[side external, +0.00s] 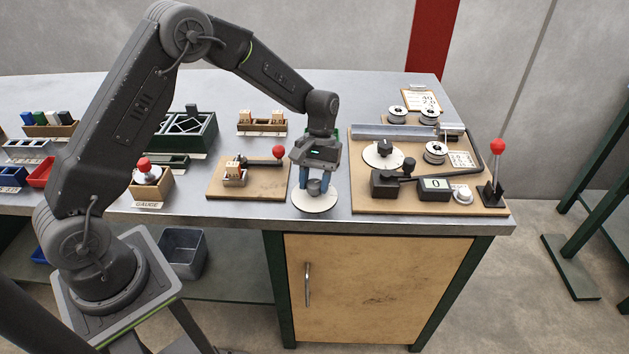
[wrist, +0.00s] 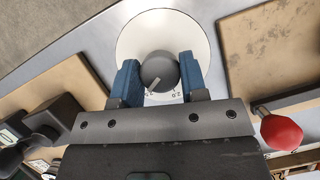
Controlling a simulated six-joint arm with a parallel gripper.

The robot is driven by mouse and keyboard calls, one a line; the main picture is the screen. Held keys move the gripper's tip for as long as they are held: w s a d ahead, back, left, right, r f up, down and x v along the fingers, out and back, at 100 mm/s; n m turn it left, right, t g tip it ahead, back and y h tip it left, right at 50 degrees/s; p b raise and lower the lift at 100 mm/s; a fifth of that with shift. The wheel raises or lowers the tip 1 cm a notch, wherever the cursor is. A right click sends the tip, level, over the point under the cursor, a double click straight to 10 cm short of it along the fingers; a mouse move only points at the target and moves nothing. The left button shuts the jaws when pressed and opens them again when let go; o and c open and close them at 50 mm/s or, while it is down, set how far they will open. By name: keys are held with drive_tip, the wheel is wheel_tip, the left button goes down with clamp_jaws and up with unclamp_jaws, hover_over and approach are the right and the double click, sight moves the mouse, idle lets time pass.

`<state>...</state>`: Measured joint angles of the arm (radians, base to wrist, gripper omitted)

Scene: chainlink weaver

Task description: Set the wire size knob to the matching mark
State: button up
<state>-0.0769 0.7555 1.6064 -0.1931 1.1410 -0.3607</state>
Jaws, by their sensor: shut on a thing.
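The wire size knob (side external: 314,186) is a dark grey round knob on a white dial disc (side external: 314,203) near the front edge of the bench. In the wrist view the knob (wrist: 158,72) shows a light pointer line aimed down and to the left on the white dial (wrist: 135,40). Small marks show at the dial's lower edge, one reading like 2.0; the others are partly hidden. My gripper (side external: 316,180) points down over the dial. Its blue fingers (wrist: 160,80) are shut on the knob, one on each side.
A board to the left carries a red-tipped handle (side external: 279,151). A printed card (side external: 422,99) stands at the back right.

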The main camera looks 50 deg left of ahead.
drive_tip(key=m+y, duration=0.2)
drive_tip(key=m, duration=0.4)
drive_tip(key=shift+d, duration=0.1)
drive_tip(key=shift+m, duration=0.3)
idle(0.3)
drive_tip(key=o, duration=0.9)
drive_tip(key=shift+r, duration=0.1)
drive_tip(key=v, duration=1.3)
drive_tip(key=shift+w+d+r, duration=0.2)
drive_tip(key=shift+w+d, duration=0.05)
drive_tip(key=shift+w, duration=0.2)
